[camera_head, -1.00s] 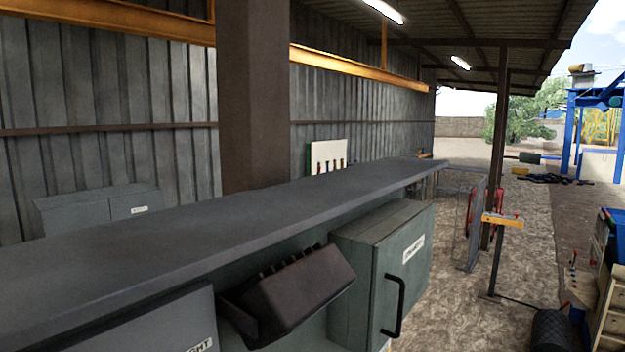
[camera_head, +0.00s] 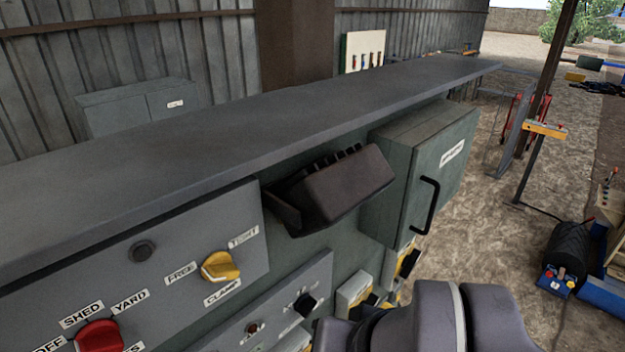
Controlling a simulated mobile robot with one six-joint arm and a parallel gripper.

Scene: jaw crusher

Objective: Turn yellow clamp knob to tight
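The yellow clamp knob (camera_head: 220,267) sits on a grey panel (camera_head: 150,275) at the lower left of the head view. A label FREE is to its left, TIGHT to its upper right and CLAMP below it. Its exact pointer direction is hard to tell. Part of my arm shows at the bottom, right of the knob and apart from it. My gripper's fingers are not in view.
A red knob (camera_head: 99,337) sits lower left on the same panel, with SHED and YARD labels. A dark sloping box (camera_head: 340,190) and a grey cabinet (camera_head: 415,175) with a black handle stand right of the panel. A grey ledge (camera_head: 230,130) overhangs above. A lower panel has a black knob (camera_head: 304,304).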

